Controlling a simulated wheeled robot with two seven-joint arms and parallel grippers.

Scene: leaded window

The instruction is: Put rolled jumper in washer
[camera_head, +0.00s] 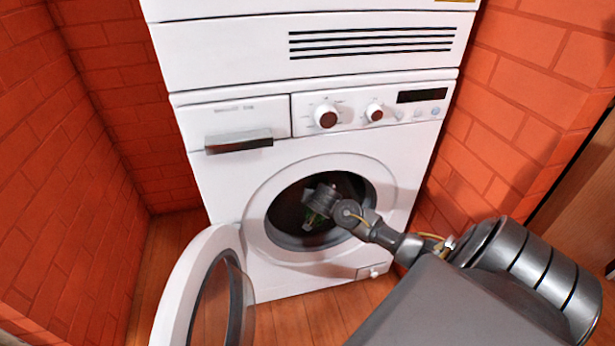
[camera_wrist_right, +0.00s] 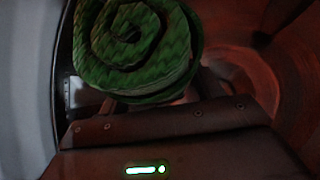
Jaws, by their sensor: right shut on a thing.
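The white washer (camera_head: 230,166) stands ahead with its round door (camera_head: 190,272) swung open to the left. My right arm reaches into the dark drum opening (camera_head: 287,208), and my right gripper (camera_head: 316,203) is inside it. The rolled jumper is a green knitted spiral roll (camera_wrist_right: 135,45), held in my right gripper (camera_wrist_right: 155,98) in the right wrist view. My left gripper is not in view.
A second white appliance (camera_head: 220,50) with dark vent slots sits on top of the washer. Orange brick walls (camera_head: 85,170) stand close on both sides. The open door takes up the floor space at front left. The drum wall (camera_wrist_right: 285,75) curves around the gripper.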

